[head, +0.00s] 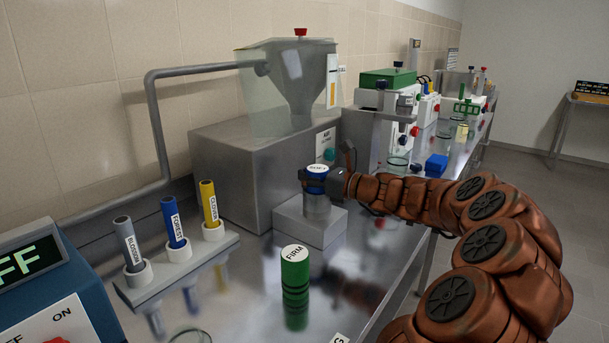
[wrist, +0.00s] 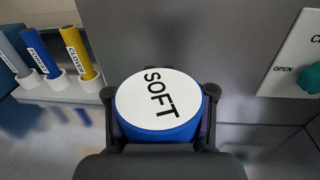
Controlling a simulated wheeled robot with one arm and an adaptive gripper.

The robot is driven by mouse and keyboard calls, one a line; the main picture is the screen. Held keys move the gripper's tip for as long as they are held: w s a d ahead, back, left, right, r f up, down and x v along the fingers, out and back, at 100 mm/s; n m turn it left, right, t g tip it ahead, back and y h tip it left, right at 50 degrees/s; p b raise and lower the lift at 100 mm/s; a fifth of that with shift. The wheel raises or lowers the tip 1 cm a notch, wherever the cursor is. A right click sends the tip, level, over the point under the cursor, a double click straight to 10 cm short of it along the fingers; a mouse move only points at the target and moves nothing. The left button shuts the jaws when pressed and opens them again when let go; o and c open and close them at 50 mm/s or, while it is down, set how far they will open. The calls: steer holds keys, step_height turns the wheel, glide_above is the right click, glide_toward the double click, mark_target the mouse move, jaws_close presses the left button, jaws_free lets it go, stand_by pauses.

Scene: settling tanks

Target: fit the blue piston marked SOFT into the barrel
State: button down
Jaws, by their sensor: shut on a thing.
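The blue piston (head: 317,169) with a white top marked SOFT is upright in my gripper (head: 322,181). My gripper is shut on its sides. In the wrist view the SOFT top (wrist: 150,98) faces the camera, between the two dark fingers of my gripper (wrist: 160,112). A clear barrel (head: 317,207) stands on a pale grey block (head: 290,227), directly below the piston in the head view. The fingers hide the piston's lower part, and I cannot tell whether its lower end is inside the barrel. The barrel is hidden in the wrist view.
A green piston marked FIRM (head: 295,277) stands on the steel bench in front of the block. A rack (head: 180,270) with grey, blue and yellow tubes is at the left. A large grey machine with a hopper (head: 300,80) stands close behind the barrel.

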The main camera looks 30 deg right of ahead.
steer(key=shift+f, duration=0.1)
steer(key=shift+c, duration=1.9)
jaws_free()
steer(key=shift+f, duration=0.1)
steer(key=shift+s+d+r, duration=0.1)
steer(key=shift+s+r, duration=0.05)
steer(key=shift+r, duration=0.1)
steer(key=v, duration=1.1)
steer(key=shift+s, duration=0.35)
steer(key=shift+d+r, duration=0.1)
steer(key=shift+d, duration=0.05)
